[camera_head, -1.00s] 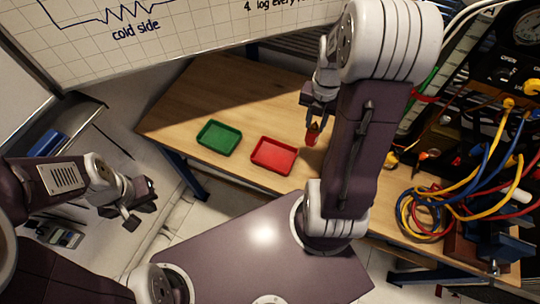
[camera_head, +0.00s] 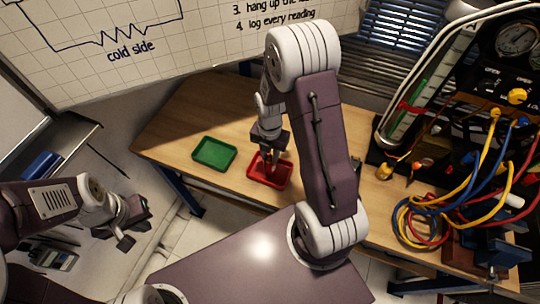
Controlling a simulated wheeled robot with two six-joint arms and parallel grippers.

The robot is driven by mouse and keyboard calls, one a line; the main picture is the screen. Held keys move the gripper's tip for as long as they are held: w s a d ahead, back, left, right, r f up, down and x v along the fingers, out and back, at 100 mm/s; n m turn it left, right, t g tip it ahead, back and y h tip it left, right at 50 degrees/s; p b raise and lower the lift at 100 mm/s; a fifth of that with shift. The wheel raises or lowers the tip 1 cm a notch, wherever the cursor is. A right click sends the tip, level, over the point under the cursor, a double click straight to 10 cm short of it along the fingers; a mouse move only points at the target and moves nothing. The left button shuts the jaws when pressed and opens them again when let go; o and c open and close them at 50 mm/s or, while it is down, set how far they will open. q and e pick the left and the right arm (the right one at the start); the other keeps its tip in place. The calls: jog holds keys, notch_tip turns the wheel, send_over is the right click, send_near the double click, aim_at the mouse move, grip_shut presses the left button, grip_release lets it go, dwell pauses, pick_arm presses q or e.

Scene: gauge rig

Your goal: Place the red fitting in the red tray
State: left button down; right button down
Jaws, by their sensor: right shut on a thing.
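The red tray (camera_head: 284,181) lies on the wooden table, to the right of the green tray (camera_head: 214,153). My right gripper (camera_head: 270,158) is directly over the red tray, pointing down. It is shut on the red fitting (camera_head: 268,168), which is small, dark against the tray and partly hidden by the jaws. I cannot tell whether the fitting touches the tray floor. My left gripper (camera_head: 136,222) is at the left, away from the table and the trays. Its jaws are too small to read.
Coiled blue, yellow and red cables (camera_head: 430,215) and the gauge rig (camera_head: 490,80) crowd the right of the table. A whiteboard (camera_head: 110,50) stands behind. The table (camera_head: 180,115) is clear around the green tray.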

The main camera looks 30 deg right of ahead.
jog(key=shift+w+f, duration=0.15)
jog(key=shift+f, duration=0.4)
jog(key=shift+f, duration=0.15)
jog(key=c, duration=1.1)
grip_release()
jog(key=shift+c, duration=0.2)
notch_tip(320, 180, up, 12)
jog(key=s+a+m, duration=0.2)
jog(key=s+m, duration=0.2)
jog(key=m, duration=0.9)
jog(key=s+a+f+m+t, duration=0.1)
jog(key=s+a+m, duration=0.2)
jog(key=m, duration=1)
jog(key=shift+s+m, duration=0.3)
jog(key=shift+s, duration=0.55)
